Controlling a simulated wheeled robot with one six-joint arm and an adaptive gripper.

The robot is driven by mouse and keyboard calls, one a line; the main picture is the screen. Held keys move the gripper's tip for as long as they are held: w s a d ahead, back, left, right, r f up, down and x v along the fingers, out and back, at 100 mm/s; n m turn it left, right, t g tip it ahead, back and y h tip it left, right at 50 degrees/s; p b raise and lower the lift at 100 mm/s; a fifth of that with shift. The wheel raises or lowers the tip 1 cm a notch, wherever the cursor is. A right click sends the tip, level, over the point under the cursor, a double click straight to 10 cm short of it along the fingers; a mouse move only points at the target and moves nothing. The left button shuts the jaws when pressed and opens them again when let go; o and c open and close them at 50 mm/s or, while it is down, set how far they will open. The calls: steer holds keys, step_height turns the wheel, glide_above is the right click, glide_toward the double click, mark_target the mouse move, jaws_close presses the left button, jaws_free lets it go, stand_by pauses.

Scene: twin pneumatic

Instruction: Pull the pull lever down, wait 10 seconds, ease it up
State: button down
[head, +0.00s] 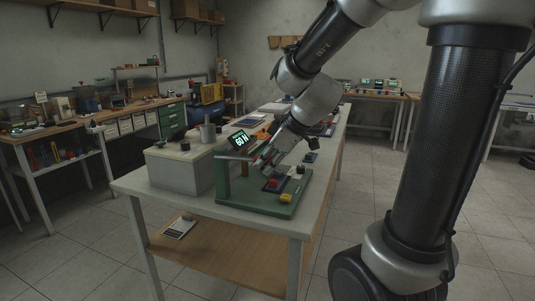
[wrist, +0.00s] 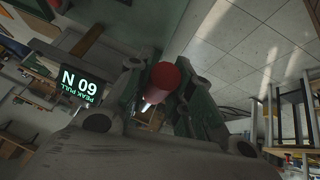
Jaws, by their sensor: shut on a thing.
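The pull lever's red cylindrical grip (wrist: 166,76) sits between the two fingers of my gripper (wrist: 164,92) in the wrist view. My gripper is shut on it. In the head view my gripper (head: 269,161) is over the green test stand (head: 240,202), and the lever is mostly hidden by it. The small display (head: 240,141) on the stand reads 60 N. In the wrist view the display (wrist: 80,87) is upside down and reads peak pull 60 N. The lever's exact angle cannot be told.
A grey box (head: 178,170) stands left of the stand on the workbench (head: 135,184). A red block (head: 272,185) and a yellow block (head: 286,197) are on the stand's base. Other benches line the walls. The floor (head: 350,210) right of the workbench is clear.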

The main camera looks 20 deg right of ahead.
steer(key=shift+f+y, duration=0.3)
steer(key=shift+f, duration=0.15)
steer(key=c, duration=1.3)
jaws_free()
steer(key=shift+o, duration=0.2)
steer(key=v, duration=1.2)
steer(key=shift+s, duration=0.15)
steer(key=shift+f, duration=0.1)
